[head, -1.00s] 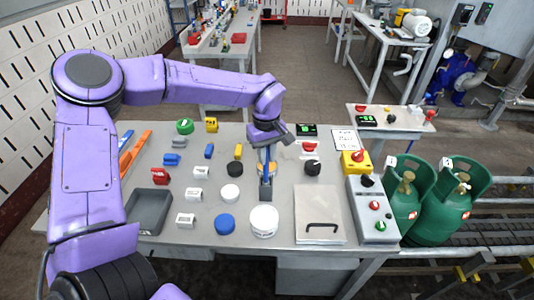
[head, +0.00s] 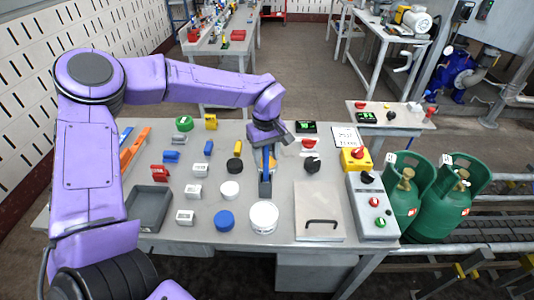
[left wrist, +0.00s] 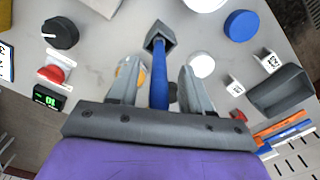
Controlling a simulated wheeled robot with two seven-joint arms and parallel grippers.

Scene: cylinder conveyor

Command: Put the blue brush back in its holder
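The blue brush (left wrist: 160,80) shows in the left wrist view as a blue handle running between the two fingers. Its far end meets a grey square part (left wrist: 161,37); I cannot tell for sure whether this is the holder. In the head view the blue handle (head: 266,178) hangs or stands below my left gripper (head: 267,147), over the middle of the table. In the left wrist view the fingers (left wrist: 160,85) stand apart on either side of the handle, with gaps visible. My right gripper does not show.
A white tub (head: 264,219), a blue round lid (head: 224,221) and a white disc (head: 230,190) lie near the brush on the table. A black knob (head: 312,165) is to the right. A grey tray (head: 150,209) is at the left. A panel with a handle (head: 318,205) lies at the right.

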